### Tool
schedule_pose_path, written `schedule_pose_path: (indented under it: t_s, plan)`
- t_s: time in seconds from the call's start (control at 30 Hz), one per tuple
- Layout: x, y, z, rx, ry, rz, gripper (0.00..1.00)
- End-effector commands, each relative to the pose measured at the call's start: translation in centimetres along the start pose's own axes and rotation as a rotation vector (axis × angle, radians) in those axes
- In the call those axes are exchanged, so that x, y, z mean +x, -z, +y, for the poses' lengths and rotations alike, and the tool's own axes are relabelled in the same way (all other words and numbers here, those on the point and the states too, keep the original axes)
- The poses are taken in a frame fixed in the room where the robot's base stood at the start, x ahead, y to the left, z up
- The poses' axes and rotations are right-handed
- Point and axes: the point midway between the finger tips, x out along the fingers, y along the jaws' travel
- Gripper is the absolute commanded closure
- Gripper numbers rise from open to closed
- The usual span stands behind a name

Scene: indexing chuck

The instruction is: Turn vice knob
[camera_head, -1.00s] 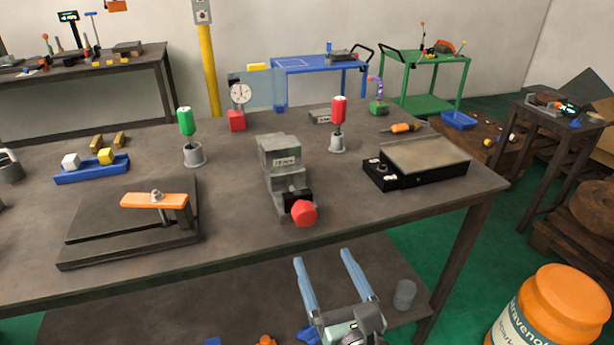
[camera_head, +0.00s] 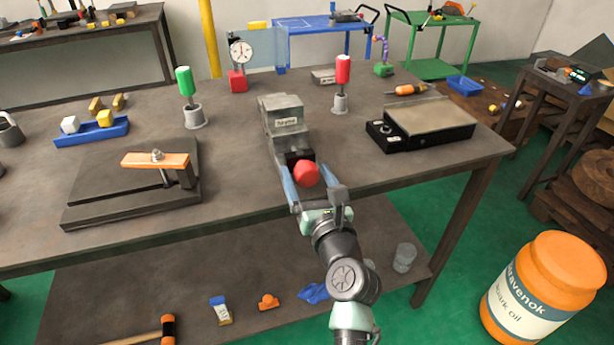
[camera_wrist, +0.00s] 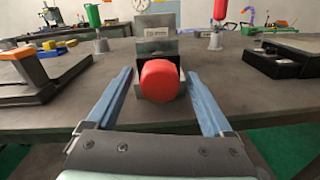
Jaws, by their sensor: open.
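The vice (camera_head: 284,120) is a grey metal block on the dark table, with a red knob (camera_head: 306,173) on its front end. In the wrist view the red knob (camera_wrist: 159,80) fills the middle, in front of the grey vice body (camera_wrist: 156,46). My gripper (camera_head: 305,178) is open at the table's front edge. Its two blue fingers stand on either side of the knob, one left and one right. In the wrist view my gripper (camera_wrist: 160,82) shows a clear gap between each finger and the knob.
A clamp plate with an orange bar (camera_head: 155,160) lies left of the vice. A black device with a flat plate (camera_head: 430,118) stands to the right. A red-handled tool (camera_head: 342,70) and a green-handled one (camera_head: 186,82) stand upright behind. The table's front edge is close below my gripper.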

Motion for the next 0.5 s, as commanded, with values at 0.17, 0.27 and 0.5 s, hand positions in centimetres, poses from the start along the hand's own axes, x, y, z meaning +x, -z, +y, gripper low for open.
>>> schedule_pose_path:
  t_s: [0.17, 0.27, 0.5]
  plan:
    - [0.5, 0.0, 0.04, -0.001, -0.001, 0.001, 0.15]
    - [0.49, -0.01, 0.05, -0.001, -0.001, 0.001, 0.15]
    - [0.46, -0.02, 0.05, -0.001, -0.001, 0.0, 0.42]
